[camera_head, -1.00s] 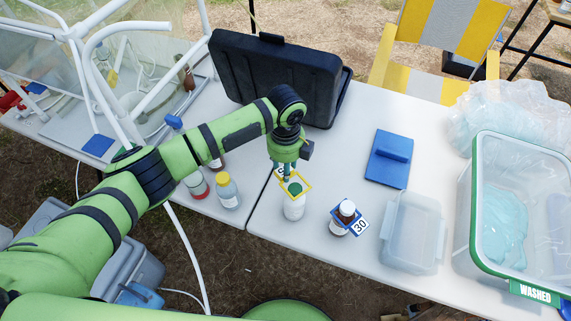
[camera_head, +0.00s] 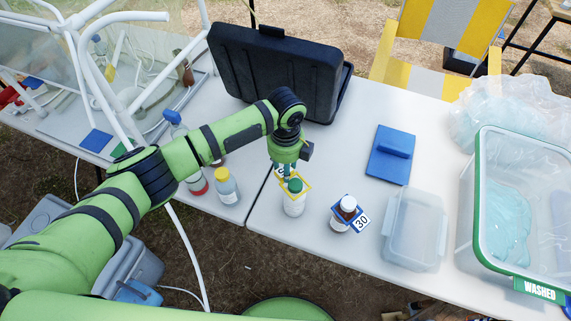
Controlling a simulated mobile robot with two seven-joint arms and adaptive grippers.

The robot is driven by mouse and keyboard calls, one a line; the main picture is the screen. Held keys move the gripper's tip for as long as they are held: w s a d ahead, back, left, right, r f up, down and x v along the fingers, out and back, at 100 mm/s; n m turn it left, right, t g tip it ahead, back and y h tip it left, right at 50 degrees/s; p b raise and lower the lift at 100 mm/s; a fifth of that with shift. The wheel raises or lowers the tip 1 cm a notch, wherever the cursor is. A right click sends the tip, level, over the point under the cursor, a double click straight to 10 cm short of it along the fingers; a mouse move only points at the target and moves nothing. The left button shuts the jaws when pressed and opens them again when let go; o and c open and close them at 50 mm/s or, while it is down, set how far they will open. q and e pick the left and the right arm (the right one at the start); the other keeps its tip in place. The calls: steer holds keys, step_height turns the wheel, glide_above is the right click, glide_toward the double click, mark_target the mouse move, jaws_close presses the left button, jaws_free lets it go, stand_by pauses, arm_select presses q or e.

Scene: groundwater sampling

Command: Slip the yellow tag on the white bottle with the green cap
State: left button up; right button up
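The white bottle (camera_head: 294,206) with the green cap (camera_head: 295,185) stands upright near the front edge of the table. The fingertips are small and partly hidden. My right gripper is not in view.
A brown bottle with a blue tag numbered 30 (camera_head: 361,221) stands to the right. A yellow-capped bottle (camera_head: 227,188) stands left. A black case (camera_head: 275,70) is behind, a blue block (camera_head: 391,155) and clear container (camera_head: 414,230) right, and a "WASHED" bin (camera_head: 540,290) far right.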

arm_select(q)
steer(key=shift+f+b, duration=0.35)
steer(key=shift+f, duration=0.3)
steer(key=o, duration=0.9)
steer(key=shift+o, duration=0.2)
step_height(320, 180, up, 12)
stand_by(0.4)
